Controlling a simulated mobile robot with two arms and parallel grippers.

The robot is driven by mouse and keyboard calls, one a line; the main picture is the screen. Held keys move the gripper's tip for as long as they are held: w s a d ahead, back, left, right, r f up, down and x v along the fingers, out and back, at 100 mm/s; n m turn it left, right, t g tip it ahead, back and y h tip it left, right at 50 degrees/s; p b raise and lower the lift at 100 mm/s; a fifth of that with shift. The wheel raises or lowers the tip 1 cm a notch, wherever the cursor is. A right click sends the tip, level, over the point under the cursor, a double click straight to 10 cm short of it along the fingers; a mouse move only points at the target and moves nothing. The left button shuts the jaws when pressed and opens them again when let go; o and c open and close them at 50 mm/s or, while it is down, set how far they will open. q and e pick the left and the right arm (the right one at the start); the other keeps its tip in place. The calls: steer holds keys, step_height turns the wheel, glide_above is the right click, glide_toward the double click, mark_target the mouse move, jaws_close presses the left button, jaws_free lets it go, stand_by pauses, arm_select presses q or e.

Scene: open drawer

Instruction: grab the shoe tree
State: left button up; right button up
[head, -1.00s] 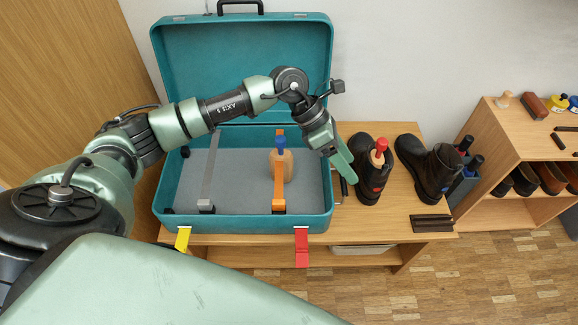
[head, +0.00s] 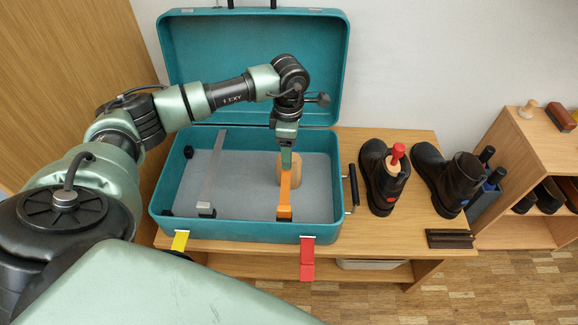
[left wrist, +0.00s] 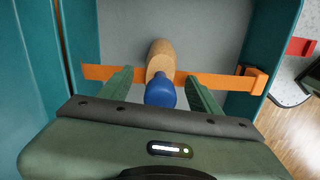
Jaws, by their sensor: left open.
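A wooden shoe tree (head: 291,168) with a blue knob lies in the open teal suitcase (head: 165,211), by an orange strap (head: 284,198). In the left wrist view its wooden body (left wrist: 160,55) and blue knob (left wrist: 160,92) show, with the knob nearer the camera. My left gripper (head: 286,158) points down over it and hides the knob in the head view. The left wrist view shows the gripper (left wrist: 159,78) open, one green finger on each side of the knob, with gaps between. A second shoe tree with a red knob (head: 397,151) stands in a dark boot.
The boots (head: 385,185) stand on the wooden bench (head: 400,232) right of the suitcase. The orange strap crosses close to the fingers. A grey strap (head: 213,175) crosses the suitcase further left. The raised lid (head: 210,65) stands behind my arm. A shelf (head: 535,135) is at the right.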

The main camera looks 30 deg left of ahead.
arm_select(q)
steer(key=shift+f, duration=0.75)
jaws_close()
arm_select(e)
steer(key=shift+r, duration=0.2)
arm_select(q)
steer(key=shift+w+r, duration=0.1)
steer(key=shift+r, duration=0.05)
